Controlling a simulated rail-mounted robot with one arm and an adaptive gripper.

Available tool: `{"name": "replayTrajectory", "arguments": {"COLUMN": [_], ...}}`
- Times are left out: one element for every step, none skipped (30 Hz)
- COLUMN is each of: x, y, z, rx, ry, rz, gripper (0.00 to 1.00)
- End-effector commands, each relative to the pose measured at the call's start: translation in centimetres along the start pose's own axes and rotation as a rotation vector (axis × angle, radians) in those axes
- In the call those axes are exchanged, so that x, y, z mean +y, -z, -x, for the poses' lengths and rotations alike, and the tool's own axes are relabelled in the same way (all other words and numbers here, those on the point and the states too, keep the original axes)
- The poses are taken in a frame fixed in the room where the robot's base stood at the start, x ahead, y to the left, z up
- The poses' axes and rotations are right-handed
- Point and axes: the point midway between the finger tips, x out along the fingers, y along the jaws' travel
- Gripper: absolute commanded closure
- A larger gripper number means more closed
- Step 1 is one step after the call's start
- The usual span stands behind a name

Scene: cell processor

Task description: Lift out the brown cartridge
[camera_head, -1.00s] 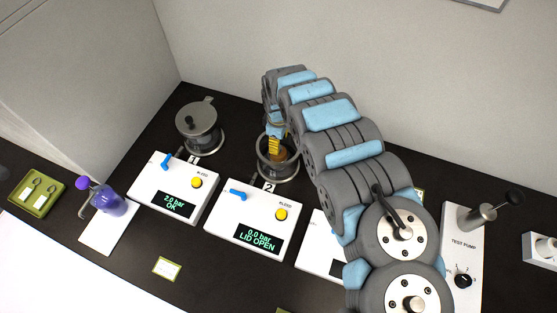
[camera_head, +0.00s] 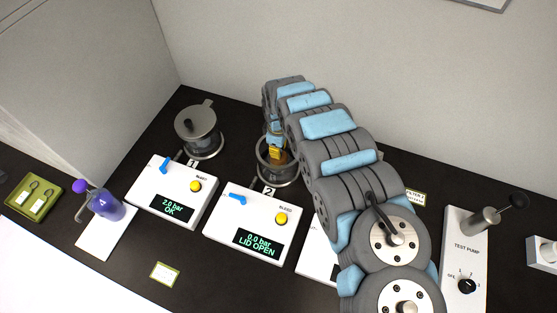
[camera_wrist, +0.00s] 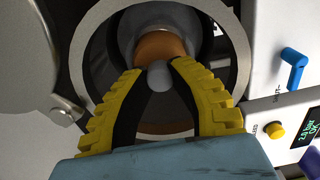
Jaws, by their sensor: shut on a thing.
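The brown cartridge (camera_wrist: 160,46) is inside the open round vessel (camera_wrist: 92,30) in the wrist view, with a small grey knob (camera_wrist: 160,77) on its near end. My gripper (camera_wrist: 156,72) has its yellow fingers closed in around this knob, shut on the cartridge. In the head view my gripper (camera_head: 276,152) points down into the vessel marked 2 (camera_head: 262,170). There the fingers and arm hide most of the cartridge. The display of unit 2 (camera_head: 258,240) reads 0.0 bar, LID OPEN.
Vessel 1 (camera_head: 198,122), with its lid on, stands left of vessel 2; its display (camera_head: 172,208) reads 2.0 bar, OK. A purple bottle (camera_head: 106,205) and a green tray (camera_head: 38,200) are at the left. A test pump (camera_head: 468,255) is at the right.

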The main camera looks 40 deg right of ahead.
Motion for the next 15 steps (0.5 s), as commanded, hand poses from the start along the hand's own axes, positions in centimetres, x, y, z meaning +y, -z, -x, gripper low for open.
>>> {"name": "replayTrajectory", "arguments": {"x": [0.0, 0.0, 0.0, 0.0, 0.0, 0.0, 0.0, 0.0, 0.0, 0.0, 0.0, 0.0, 0.0, 0.0, 0.0], "y": [0.0, 0.0, 0.0, 0.0, 0.0, 0.0, 0.0, 0.0, 0.0, 0.0, 0.0, 0.0, 0.0, 0.0, 0.0], "z": [0.1, 0.1, 0.2, 0.3, 0.3, 0.5, 0.5, 0.6, 0.7, 0.8, 0.8, 0.9, 1.0, 1.1, 1.2], "rx": [0.0, 0.0, 0.0, 0.0, 0.0, 0.0, 0.0, 0.0, 0.0, 0.0, 0.0, 0.0, 0.0, 0.0, 0.0], "ry": [0.0, 0.0, 0.0, 0.0, 0.0, 0.0, 0.0, 0.0, 0.0, 0.0, 0.0, 0.0, 0.0, 0.0, 0.0], "rz": [0.0, 0.0, 0.0, 0.0, 0.0, 0.0, 0.0, 0.0, 0.0, -0.001, -0.001, -0.001, -0.001, -0.001, -0.001], "gripper": [1.0, 1.0, 1.0, 1.0, 1.0, 1.0, 1.0, 1.0, 1.0, 1.0, 1.0, 1.0, 1.0, 1.0, 1.0]}}
